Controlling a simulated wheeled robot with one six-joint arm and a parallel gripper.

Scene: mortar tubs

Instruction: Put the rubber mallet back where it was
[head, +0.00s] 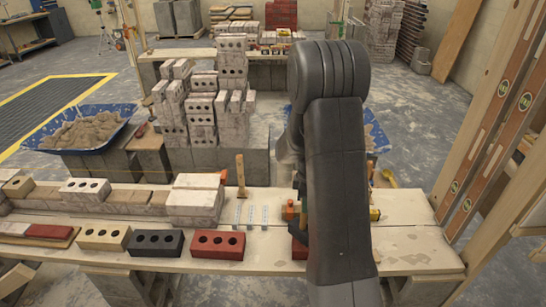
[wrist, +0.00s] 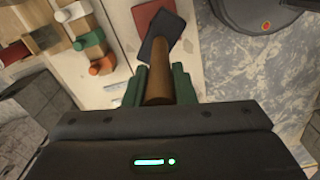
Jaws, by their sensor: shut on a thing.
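The rubber mallet shows in the wrist view, with a brown wooden handle (wrist: 158,86) and a dark head (wrist: 163,36). My gripper (wrist: 160,92) is shut on the handle, one green finger on each side of it. The mallet head overlaps a flat red piece (wrist: 152,15) on the pale bench top; I cannot tell whether they touch. In the head view my dark arm reaches over the right part of the bench (head: 405,232) and hides the gripper and the mallet.
Red (head: 218,244), black (head: 155,242) and cream (head: 103,237) bricks line the front of the bench. Metal strips (head: 251,215) and a wooden-handled tool (head: 240,175) are left of my arm. Small orange-topped items (wrist: 88,41) are close by. Levels (head: 492,135) lean at right.

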